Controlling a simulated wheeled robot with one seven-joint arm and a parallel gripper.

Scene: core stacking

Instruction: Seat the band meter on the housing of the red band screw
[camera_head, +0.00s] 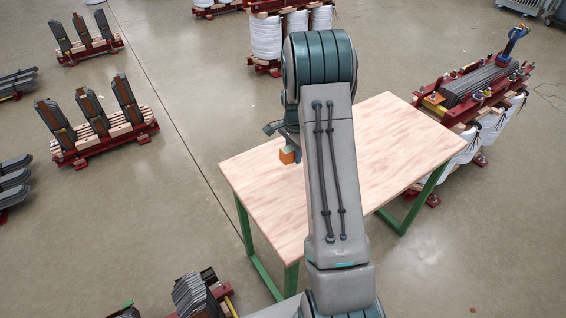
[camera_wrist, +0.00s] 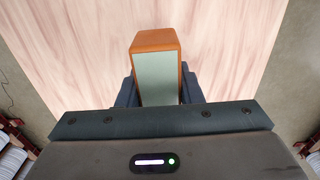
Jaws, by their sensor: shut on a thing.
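The band meter appears to be the small orange box with a grey-green face (camera_wrist: 157,78) in the wrist view. My gripper (camera_wrist: 159,91) is shut on it, with one dark finger on each side. In the head view the orange block (camera_head: 287,156) hangs from my gripper, above the left part of the wooden table (camera_head: 400,125). A core in a red frame (camera_head: 477,84) lies on white coils at the right, beyond the table. I cannot make out the red band screw's housing at this size.
Red stands with dark upright pieces (camera_head: 105,130) are on the floor at the left. White coils on a red frame (camera_head: 266,38) stand behind the table. The tabletop is bare where visible; my arm hides its middle. Open floor lies at the lower right.

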